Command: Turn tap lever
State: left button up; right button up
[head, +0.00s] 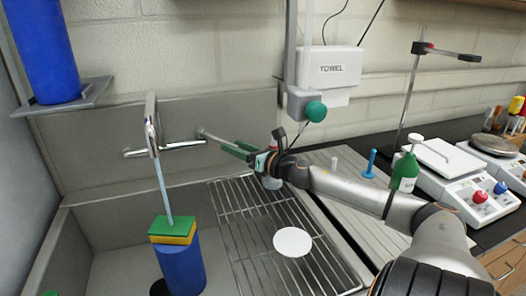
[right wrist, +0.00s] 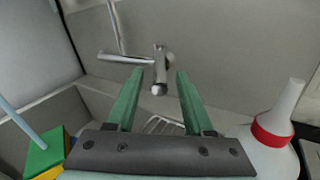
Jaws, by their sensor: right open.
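The chrome tap (head: 152,128) is on the grey back panel above the sink, with a tall spout and a horizontal body. A thin lever (head: 212,136) projects from its right end toward my right gripper (head: 236,149). My right gripper has green fingers, open, with nothing held, in front of the lever. In the right wrist view, the tap (right wrist: 125,58) is ahead, and the round-ended lever (right wrist: 159,82) shows in the gap between the fingertips (right wrist: 160,75). I cannot tell whether the fingers touch it. My left gripper is not in view.
A blue container (head: 182,268) with a green-yellow sponge (head: 173,230) and pale blue rod stands in the sink. A wire rack (head: 235,232) holds a white disc (head: 292,242). A white bottle with red collar (right wrist: 272,130) is close right of my gripper. A towel dispenser (head: 334,68) hangs above.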

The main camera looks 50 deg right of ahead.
jog(key=s+p, duration=0.2)
jog(key=s, duration=0.8)
jog(key=shift+s, duration=0.15)
